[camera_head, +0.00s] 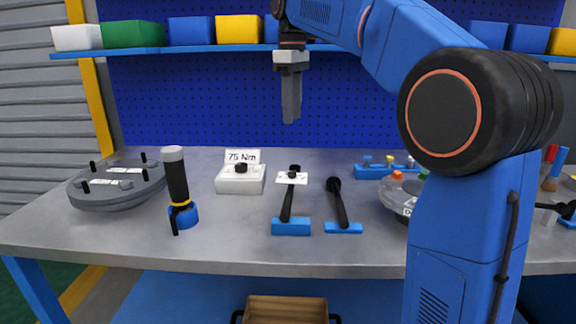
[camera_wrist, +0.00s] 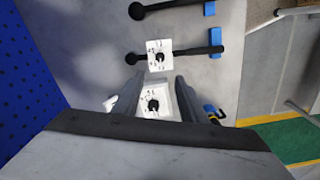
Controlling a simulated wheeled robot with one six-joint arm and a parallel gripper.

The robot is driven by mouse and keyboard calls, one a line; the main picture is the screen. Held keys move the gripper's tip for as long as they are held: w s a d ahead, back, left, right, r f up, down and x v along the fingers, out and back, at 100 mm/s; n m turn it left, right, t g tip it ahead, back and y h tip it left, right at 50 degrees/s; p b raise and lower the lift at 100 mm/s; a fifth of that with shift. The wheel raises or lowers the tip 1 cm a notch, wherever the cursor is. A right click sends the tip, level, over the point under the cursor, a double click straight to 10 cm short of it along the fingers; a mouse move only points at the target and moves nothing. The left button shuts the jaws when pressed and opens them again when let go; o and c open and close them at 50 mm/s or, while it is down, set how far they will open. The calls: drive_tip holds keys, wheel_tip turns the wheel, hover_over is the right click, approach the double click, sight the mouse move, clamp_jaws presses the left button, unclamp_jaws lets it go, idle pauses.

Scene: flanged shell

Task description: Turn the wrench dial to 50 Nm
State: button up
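The torque wrench (camera_head: 287,204) lies on the bench with its handle end on a blue block. Its white dial plate (camera_head: 292,178) carries a black knob near the head; the plate also shows in the wrist view (camera_wrist: 152,63), its marks too small to read. Left of the wrench stands a white box (camera_head: 240,183) with a black knob and a "75 Nm" sign (camera_head: 242,156). My gripper (camera_head: 290,121) is empty, high above the bench. In the wrist view my gripper (camera_wrist: 157,80) has its fingers apart, with the white box (camera_wrist: 169,97) seen between them and the wrench dial beyond.
A second black wrench (camera_head: 338,203) lies to the right on a blue block. A flashlight-like tool (camera_head: 177,185) stands left, beside a grey flanged disc (camera_head: 115,190). A shelf (camera_head: 215,48) with coloured bins runs behind. My arm hides part of the bench's right side.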

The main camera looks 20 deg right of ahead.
sight(292, 172)
wheel_tip(292, 172, down, 16)
drive_tip(key=shift+f, duration=0.1)
idle(0.5)
clamp_jaws()
